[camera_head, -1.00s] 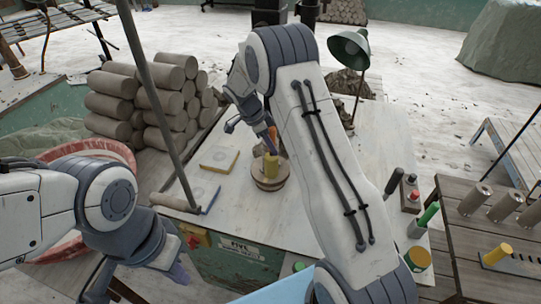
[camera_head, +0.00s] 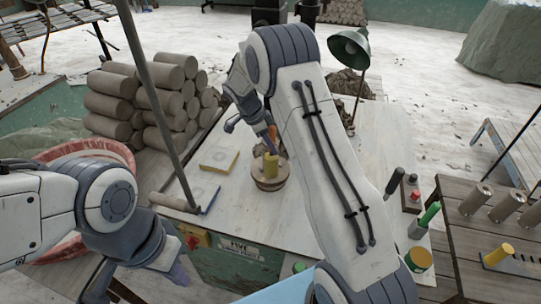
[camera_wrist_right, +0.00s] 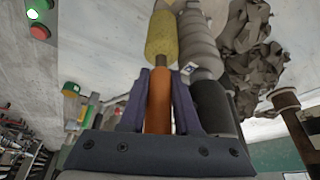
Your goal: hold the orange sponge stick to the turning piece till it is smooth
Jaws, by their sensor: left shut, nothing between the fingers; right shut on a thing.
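My right gripper (camera_head: 268,136) is shut on the orange handle (camera_wrist_right: 158,105) of the sponge stick, over the table. Its yellow sponge (camera_wrist_right: 162,38) extends beyond the fingertips (camera_wrist_right: 159,75) in the right wrist view. In the head view the yellow sponge (camera_head: 271,166) is low over the round wheel (camera_head: 270,184). A grey ribbed shape (camera_wrist_right: 202,45) lies close beside the sponge in the wrist view; I cannot tell if it is the turning piece or whether they touch. My left gripper (camera_head: 178,272) is shut and empty, left of the table's front.
Stacked grey clay logs (camera_head: 145,100) stand at the back left. A yellow-edged slab (camera_head: 219,158) lies left of the wheel. A green lamp (camera_head: 349,47) stands behind. A button box (camera_head: 411,194) and green-handled tool (camera_head: 426,217) are at right.

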